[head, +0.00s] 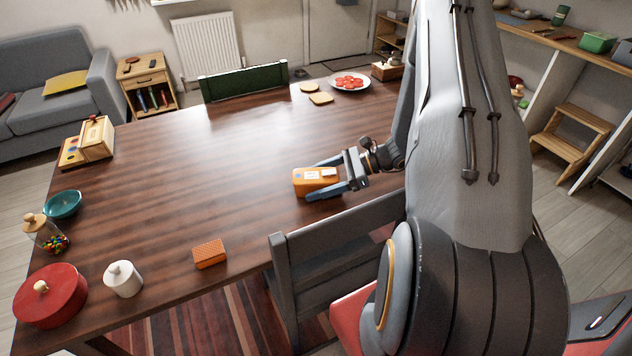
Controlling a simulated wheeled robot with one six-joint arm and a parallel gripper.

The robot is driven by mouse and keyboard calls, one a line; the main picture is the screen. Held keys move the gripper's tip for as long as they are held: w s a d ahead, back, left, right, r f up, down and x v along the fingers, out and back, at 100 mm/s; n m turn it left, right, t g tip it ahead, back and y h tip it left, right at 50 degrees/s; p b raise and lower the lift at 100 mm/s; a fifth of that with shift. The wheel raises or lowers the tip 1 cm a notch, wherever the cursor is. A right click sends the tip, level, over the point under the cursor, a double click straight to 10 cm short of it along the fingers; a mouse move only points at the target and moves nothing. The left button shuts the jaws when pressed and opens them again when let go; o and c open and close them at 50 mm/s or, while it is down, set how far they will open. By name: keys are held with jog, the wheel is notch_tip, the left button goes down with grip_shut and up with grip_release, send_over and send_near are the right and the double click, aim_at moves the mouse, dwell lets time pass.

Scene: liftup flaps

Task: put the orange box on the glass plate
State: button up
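The orange box (300,180), with pale labels on its upper face, is at the near right part of the dark wooden table. My gripper (314,181) reaches it from the right, with one finger along its far side and the other across its near side. The box sits between the fingers, but I cannot tell whether they press on it or whether it is clear of the table. I cannot make out a clearly glass plate; a pale plate (364,86) with red slices stands at the far right end of the table.
On the table (190,180) are an orange ribbed block (210,253), a white lidded pot (123,279), a red pot (50,297), a candy jar (45,235), a teal bowl (62,204) and bread slices (320,98). A grey chair (335,235) stands at the near edge. The table's middle is clear.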

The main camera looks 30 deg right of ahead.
jog(key=c, duration=1.3)
jog(key=shift+r, duration=0.15)
jog(key=shift+c, duration=0.2)
